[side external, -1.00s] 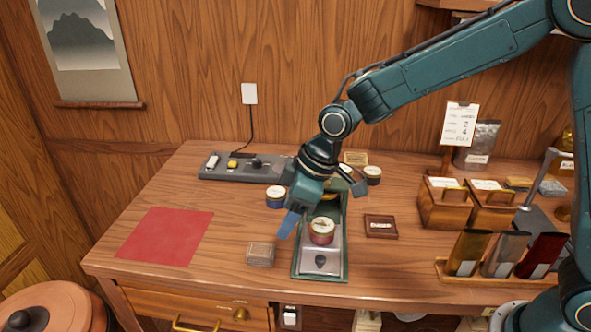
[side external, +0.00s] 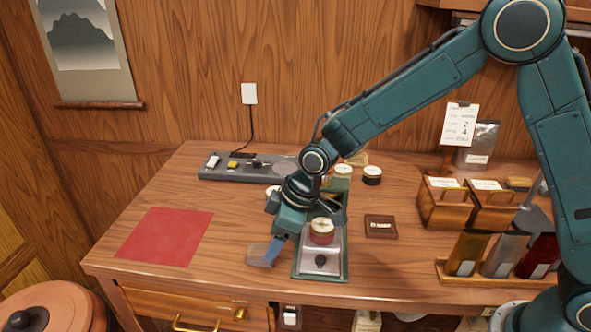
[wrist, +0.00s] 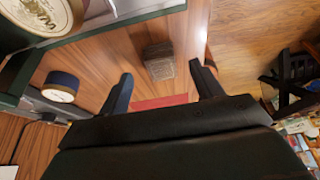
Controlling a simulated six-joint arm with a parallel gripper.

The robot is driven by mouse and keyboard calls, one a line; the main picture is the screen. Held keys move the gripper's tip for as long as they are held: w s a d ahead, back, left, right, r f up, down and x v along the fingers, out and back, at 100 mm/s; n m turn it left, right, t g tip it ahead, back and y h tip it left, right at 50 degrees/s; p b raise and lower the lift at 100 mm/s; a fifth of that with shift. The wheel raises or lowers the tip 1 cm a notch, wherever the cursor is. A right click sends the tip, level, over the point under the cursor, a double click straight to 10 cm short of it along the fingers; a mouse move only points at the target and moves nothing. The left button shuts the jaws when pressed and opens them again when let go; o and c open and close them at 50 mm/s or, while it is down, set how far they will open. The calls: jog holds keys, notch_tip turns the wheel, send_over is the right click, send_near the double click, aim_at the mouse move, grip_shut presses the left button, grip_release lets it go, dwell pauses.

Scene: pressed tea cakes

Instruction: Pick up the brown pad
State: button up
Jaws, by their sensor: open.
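A small square brownish block (side external: 256,257), the likely brown pad, lies on the desk left of the green tray's near end. My gripper's finger partly hides it in the side view. In the wrist view the block (wrist: 160,62) shows between and beyond my fingertips, with no contact visible. My gripper (side external: 273,250) points down close above the block. Its two dark fingers (wrist: 161,75) are spread wide with nothing gripped.
The green tray (side external: 345,265), holding a round tin (side external: 322,231), stands just right of my gripper. A dark brown labelled square (side external: 380,226) lies farther right. A red cloth (side external: 165,237) lies flat at left, with bare desk between.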

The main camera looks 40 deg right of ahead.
aim_at(261, 255)
jog(key=shift+x, duration=2.15)
jog(key=shift+c, duration=0.3)
jog(key=c, duration=1)
